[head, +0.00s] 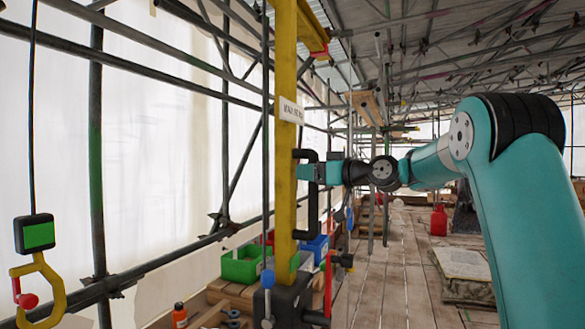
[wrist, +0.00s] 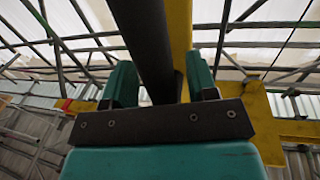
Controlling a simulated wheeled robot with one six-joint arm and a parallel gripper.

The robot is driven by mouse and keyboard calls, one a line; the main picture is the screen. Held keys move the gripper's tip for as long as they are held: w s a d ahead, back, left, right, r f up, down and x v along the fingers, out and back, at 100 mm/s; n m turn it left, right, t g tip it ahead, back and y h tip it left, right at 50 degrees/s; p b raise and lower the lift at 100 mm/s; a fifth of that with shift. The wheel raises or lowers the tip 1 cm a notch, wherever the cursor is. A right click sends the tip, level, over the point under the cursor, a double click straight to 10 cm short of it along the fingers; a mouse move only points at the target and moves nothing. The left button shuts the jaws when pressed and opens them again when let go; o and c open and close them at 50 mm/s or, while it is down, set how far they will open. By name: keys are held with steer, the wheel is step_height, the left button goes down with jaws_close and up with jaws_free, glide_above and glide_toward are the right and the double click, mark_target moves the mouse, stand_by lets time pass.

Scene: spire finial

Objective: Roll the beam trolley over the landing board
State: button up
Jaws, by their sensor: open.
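My gripper (head: 312,172) is open at a black upright grab handle (head: 311,222) on the side of a yellow post (head: 285,180). In the wrist view the dark bar of the handle (wrist: 143,40) runs between the two teal fingers (wrist: 160,88), with gaps beside it; I cannot tell whether either finger touches it. The yellow post (wrist: 179,30) stands just behind. A yellow hook (head: 40,290) hangs at the left under a block with a green face (head: 38,236). I cannot make out the beam trolley or the landing board for certain.
A black base with levers (head: 290,300) stands at the post's foot. Green (head: 241,265) and blue (head: 318,246) bins sit beyond it. Scaffold poles line the left. A stone slab (head: 462,264) and a red can (head: 438,221) stand right of the fairly clear plank floor (head: 400,270).

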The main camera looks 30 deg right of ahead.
steer(key=shift+w+a, duration=0.25)
steer(key=shift+w, duration=0.15)
steer(key=shift+c, duration=0.5)
jaws_close()
